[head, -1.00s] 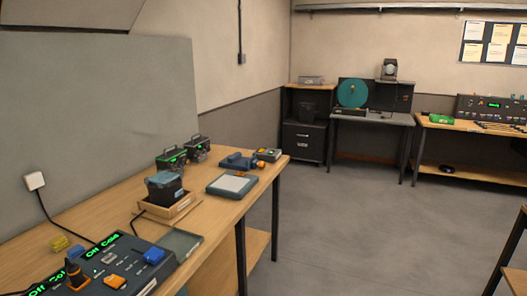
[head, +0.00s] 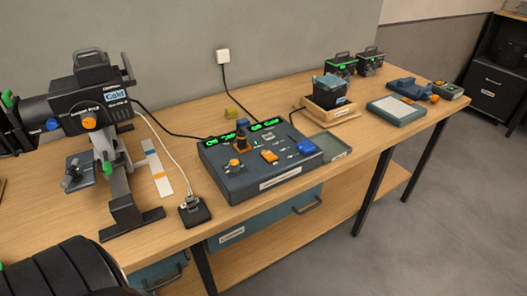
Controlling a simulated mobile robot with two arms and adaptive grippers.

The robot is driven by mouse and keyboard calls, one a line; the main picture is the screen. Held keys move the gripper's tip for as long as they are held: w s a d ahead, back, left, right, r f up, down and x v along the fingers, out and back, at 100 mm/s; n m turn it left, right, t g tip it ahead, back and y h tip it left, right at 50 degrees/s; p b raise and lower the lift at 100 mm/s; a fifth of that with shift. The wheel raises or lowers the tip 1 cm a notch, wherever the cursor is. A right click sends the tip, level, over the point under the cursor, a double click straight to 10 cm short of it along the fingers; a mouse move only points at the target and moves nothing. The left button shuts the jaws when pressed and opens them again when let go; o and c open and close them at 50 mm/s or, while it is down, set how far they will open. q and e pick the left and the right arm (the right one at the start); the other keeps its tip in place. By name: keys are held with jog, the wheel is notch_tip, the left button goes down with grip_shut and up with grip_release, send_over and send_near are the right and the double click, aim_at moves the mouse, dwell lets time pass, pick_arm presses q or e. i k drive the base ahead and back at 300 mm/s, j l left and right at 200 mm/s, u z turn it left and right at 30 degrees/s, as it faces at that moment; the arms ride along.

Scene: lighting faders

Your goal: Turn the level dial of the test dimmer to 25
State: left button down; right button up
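A dark blue control box (head: 262,170) stands on the wooden bench, with two green displays that seem to read "Off" and "Cold". I cannot tell which of the two is the test dimmer; labels and dial marks are too small to read. Neither gripper is in view.
A black lamp fixture (head: 92,110) on a stand is at the left of the bench (head: 225,222). A wooden tray (head: 331,112) with a dark container, black cases and a flat grey-blue device (head: 397,110) are to the right. A black rounded shape fills the lower left corner.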

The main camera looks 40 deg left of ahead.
aim_at(235, 167)
jog(key=u, duration=1.35)
jog(key=l+u, duration=0.2)
jog(key=k, duration=0.05)
